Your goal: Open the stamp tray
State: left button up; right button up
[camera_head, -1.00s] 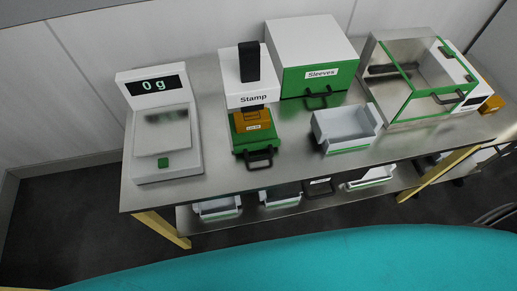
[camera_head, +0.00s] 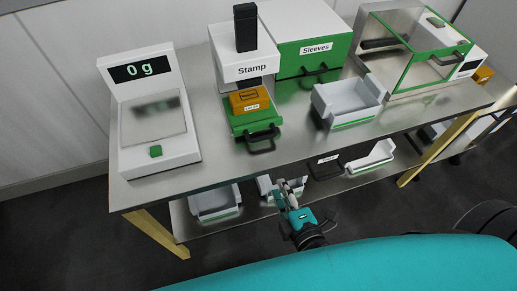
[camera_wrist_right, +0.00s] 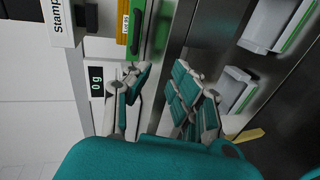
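The stamp press (camera_head: 240,68) is white with a "Stamp" label and a black post on top. Its green stamp tray (camera_head: 255,122) shows at the front, with an orange labelled block (camera_head: 250,99) above it and a black handle (camera_head: 262,142) on its front. My right gripper (camera_head: 291,186) is below and in front of the handle, apart from it, beyond the table's front edge. In the right wrist view, its two fingers (camera_wrist_right: 158,86) are spread with nothing between them, and the tray (camera_wrist_right: 143,30) shows above. My left gripper is not in view.
A white scale (camera_head: 155,125) reading 0 g stands left of the press. The green "Sleeves" box (camera_head: 312,50), a grey bin (camera_head: 348,100) and a glass-sided case (camera_head: 420,70) stand to the right. Several bins sit on the lower shelf (camera_head: 185,222).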

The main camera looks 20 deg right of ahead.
notch_tip(320, 180, up, 4)
jog(key=t, duration=0.1)
jog(key=p, duration=0.2)
send_near(264, 139)
jog(key=shift+n, duration=0.4)
jog(key=x, duration=0.9)
jog(key=shift+w, duration=0.25)
jog(key=shift+w+f, duration=0.2)
jog(key=shift+w, duration=0.35)
grip_shut()
